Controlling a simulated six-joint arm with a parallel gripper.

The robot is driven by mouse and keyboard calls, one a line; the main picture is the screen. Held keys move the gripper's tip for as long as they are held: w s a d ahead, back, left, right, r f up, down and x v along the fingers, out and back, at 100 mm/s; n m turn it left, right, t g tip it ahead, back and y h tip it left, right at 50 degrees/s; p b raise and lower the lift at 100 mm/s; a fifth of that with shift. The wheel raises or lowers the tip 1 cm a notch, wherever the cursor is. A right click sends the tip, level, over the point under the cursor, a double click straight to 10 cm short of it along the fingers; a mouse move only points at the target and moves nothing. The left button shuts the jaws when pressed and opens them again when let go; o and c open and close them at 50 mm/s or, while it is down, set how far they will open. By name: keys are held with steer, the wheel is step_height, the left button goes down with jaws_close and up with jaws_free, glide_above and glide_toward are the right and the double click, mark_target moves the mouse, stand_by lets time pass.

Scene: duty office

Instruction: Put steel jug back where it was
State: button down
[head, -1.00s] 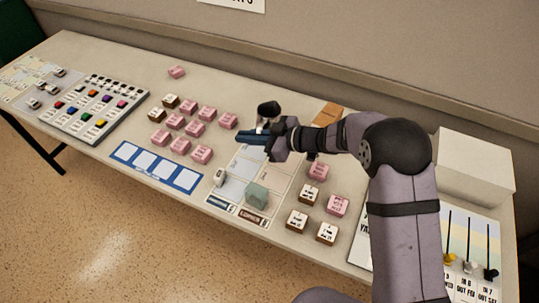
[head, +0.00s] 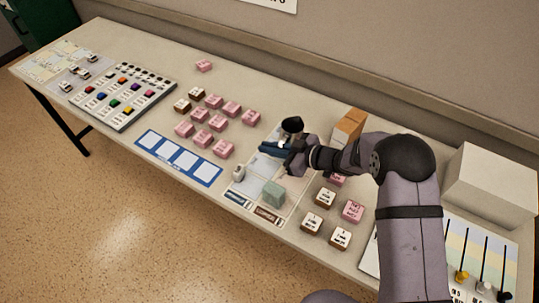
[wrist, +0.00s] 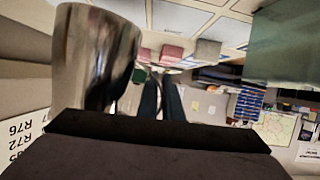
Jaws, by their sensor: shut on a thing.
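The steel jug (head: 292,125) shows in the head view as a small dark-topped, shiny shape above the far part of a pale board with marked sections (head: 240,203). In the wrist view the jug (wrist: 95,60) is a large, blurred, mirror-like cylinder at upper left. My gripper (head: 272,148) has bluish fingers pointing left, just below the jug in the picture. The fingers also show in the wrist view (wrist: 160,98), shut on the jug at its side, apparently at the handle. The jug's base is hidden, so I cannot tell whether it touches the board.
A grey-green block (head: 273,193) and a small white item (head: 239,173) stand on the board's near part. Pink blocks (head: 222,149) lie left, others (head: 353,211) right. A brown box (head: 348,127) stands behind my arm. A blue-framed card (head: 180,158) has empty white squares.

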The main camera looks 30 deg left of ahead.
steer(key=shift+f+p, duration=0.45)
steer(key=shift+f, duration=1.55)
steer(key=c, duration=1.9)
jaws_free()
steer(key=shift+f, duration=0.1)
steer(key=shift+d, duration=0.1)
